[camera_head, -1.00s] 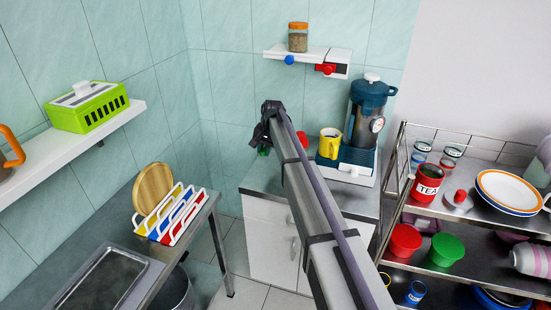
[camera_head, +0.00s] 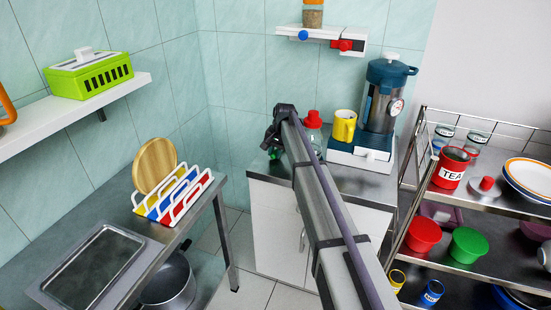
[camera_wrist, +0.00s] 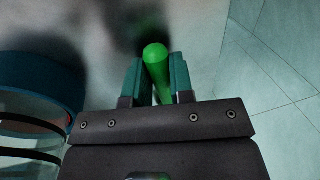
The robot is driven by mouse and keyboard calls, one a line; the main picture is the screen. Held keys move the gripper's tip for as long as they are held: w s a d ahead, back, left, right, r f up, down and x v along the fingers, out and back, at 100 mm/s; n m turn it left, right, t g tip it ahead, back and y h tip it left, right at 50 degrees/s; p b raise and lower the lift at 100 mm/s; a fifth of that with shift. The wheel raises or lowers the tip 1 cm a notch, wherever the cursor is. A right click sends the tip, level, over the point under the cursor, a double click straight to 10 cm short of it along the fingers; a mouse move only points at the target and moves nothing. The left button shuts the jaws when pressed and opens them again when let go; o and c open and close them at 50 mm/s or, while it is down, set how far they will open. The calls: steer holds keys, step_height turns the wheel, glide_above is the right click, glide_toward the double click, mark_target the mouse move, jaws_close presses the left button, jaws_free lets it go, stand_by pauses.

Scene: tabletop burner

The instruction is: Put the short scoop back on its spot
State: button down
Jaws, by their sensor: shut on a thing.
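My gripper (camera_wrist: 156,85) is shut on a green rod-like handle (camera_wrist: 156,62), which I take to be the short scoop. The handle stands between the two teal fingers in the wrist view, and its rounded end shows. The rest of the scoop is hidden. In the head view, a bit of green (camera_head: 275,153) shows by my arm's end, above the back left of the metal-topped cabinet (camera_head: 352,180). I cannot tell which place is the scoop's spot.
A red-lidded jar (camera_head: 313,121) stands just right of my arm's end. A yellow mug (camera_head: 344,126) and a blue dispenser (camera_head: 384,95) stand further right. A blue-rimmed clear vessel (camera_wrist: 40,85) is close at left in the wrist view. A wall shelf (camera_head: 322,33) hangs above.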

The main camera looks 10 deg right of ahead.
steer(key=c, duration=1)
jaws_free()
step_height(320, 180, up, 12)
steer(key=s+d+p, duration=0.1)
steer(key=d+p, duration=0.1)
steer(key=p, duration=0.9)
steer(key=shift+p, duration=0.4)
steer(key=shift+s, duration=0.1)
